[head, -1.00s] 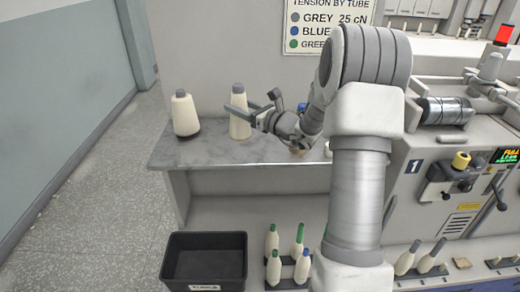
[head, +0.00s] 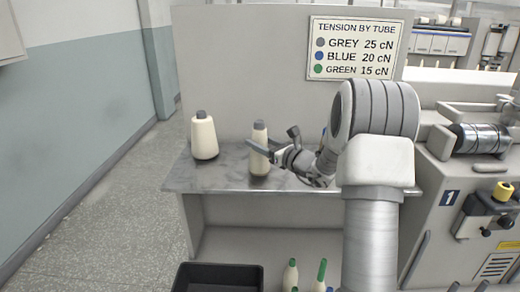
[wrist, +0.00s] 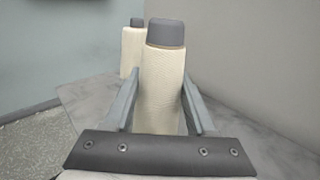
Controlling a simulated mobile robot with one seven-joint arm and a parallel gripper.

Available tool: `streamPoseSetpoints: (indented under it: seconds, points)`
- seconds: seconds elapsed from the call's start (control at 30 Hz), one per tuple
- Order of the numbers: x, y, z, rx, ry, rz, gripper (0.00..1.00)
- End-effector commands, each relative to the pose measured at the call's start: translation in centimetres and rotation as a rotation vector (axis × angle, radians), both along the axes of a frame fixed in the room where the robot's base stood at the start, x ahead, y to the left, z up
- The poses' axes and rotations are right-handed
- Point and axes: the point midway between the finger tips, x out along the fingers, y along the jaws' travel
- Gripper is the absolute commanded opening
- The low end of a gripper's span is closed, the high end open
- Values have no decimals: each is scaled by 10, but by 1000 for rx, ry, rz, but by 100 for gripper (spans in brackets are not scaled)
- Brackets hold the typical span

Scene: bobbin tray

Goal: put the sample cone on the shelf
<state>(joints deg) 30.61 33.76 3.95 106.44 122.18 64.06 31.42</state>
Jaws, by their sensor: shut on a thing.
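The sample cone (head: 259,153), cream with a grey tip, is upright at the grey shelf top (head: 215,180), left of my arm in the head view. Its base appears at or very close to the shelf surface; I cannot tell whether it touches. My gripper (head: 256,149) is shut on its body from the right. In the wrist view the cone (wrist: 163,85) stands between the two fingers (wrist: 159,108), and its lower end is hidden by my gripper.
A second, wider cream cone (head: 204,138) with a grey tip stands on the shelf to the left. A black bin (head: 218,266) and green-tipped cones (head: 291,275) are below. A tension sign (head: 355,47) hangs behind, and a machine (head: 470,200) stands right. The shelf's front left is clear.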

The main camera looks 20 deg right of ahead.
Motion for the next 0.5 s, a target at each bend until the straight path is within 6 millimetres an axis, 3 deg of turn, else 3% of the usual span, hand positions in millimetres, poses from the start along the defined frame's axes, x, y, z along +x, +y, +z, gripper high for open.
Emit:
streamPoseSetpoints:
  seconds: [0.07, 0.4, 0.43, 0.5]
  points:
    - [0, 0, -13, 2, 3, 0, 0]
    - [0, 0, -16, 0, 0, 0, 0]
    - [0, 0, -16, 0, 0, 0, 58]
    - [0, 0, -15, 0, 1, 0, 71]
